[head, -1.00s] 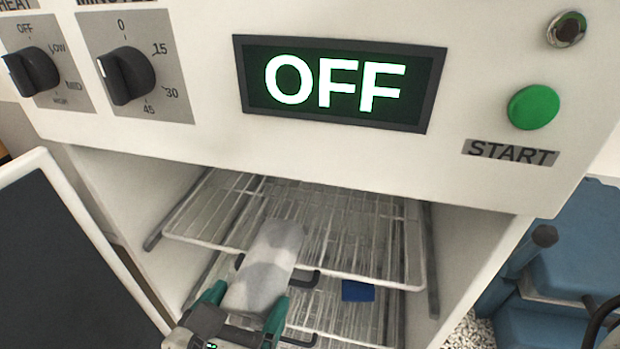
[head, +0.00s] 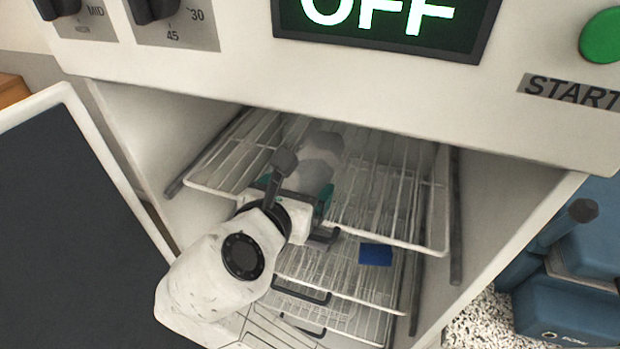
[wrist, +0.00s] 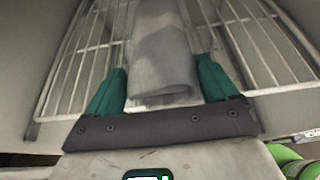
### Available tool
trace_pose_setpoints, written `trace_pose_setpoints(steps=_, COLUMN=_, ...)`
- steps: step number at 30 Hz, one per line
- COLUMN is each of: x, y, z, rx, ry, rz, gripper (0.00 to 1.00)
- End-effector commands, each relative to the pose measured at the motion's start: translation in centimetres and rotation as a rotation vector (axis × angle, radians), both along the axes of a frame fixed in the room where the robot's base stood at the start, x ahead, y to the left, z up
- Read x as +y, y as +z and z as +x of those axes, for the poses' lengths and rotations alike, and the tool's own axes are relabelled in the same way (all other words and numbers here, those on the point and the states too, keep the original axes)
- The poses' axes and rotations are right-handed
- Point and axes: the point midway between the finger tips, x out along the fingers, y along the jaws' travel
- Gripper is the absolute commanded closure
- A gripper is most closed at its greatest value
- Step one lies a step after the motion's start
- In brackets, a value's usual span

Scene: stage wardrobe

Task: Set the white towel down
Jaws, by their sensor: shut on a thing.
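The white towel (head: 322,152) is a rolled, pale bundle with greyish patches. In the head view it is inside the open cabinet, over the upper wire rack (head: 385,205). My gripper (head: 297,195) is shut on the near end of the towel. In the wrist view the towel (wrist: 162,60) lies between the two green fingers of my gripper (wrist: 160,88) and points away from me, with rack wires on both sides. I cannot tell whether the towel touches the rack. My arm hides part of the rack's left side.
Lower wire racks (head: 340,270) sit below, with a blue item (head: 375,254) on one of them. The cabinet's front panel with the OFF display (head: 385,20) overhangs the opening. The open door (head: 75,215) stands at the left. The upper rack's right part is bare.

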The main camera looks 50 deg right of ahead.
Motion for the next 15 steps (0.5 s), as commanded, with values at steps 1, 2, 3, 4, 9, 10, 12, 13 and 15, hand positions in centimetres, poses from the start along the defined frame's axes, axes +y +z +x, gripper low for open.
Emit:
trace_pose_setpoints(steps=1, x=-1.1, y=0.1, z=0.4, rx=0.001, ry=-0.004, rz=0.0, gripper=0.49)
trace_pose_setpoints(steps=2, x=-1.7, y=0.1, z=0.6, rx=0.001, ry=-0.005, rz=0.0, gripper=0.49)
trace_pose_setpoints(steps=3, x=-2.3, y=0.1, z=0.9, rx=0.0, ry=-0.003, rz=0.0, gripper=0.49)
trace_pose_setpoints(steps=4, x=-2.7, y=0.1, z=1.0, rx=0.0, ry=-0.003, rz=0.0, gripper=0.49)
trace_pose_setpoints(steps=9, x=-4.0, y=0.0, z=1.7, rx=0.0, ry=-0.001, rz=0.0, gripper=0.49)
trace_pose_setpoints(steps=10, x=-4.1, y=0.0, z=1.7, rx=0.0, ry=-0.001, rz=0.0, gripper=0.49)
trace_pose_setpoints(steps=12, x=-4.5, y=0.0, z=1.9, rx=0.0, ry=0.0, rz=-0.001, gripper=0.49)
trace_pose_setpoints(steps=13, x=-4.7, y=0.0, z=1.9, rx=0.0, ry=-0.001, rz=-0.001, gripper=0.49)
trace_pose_setpoints(steps=15, x=-5.5, y=0.0, z=2.2, rx=0.001, ry=-0.003, rz=0.0, gripper=0.49)
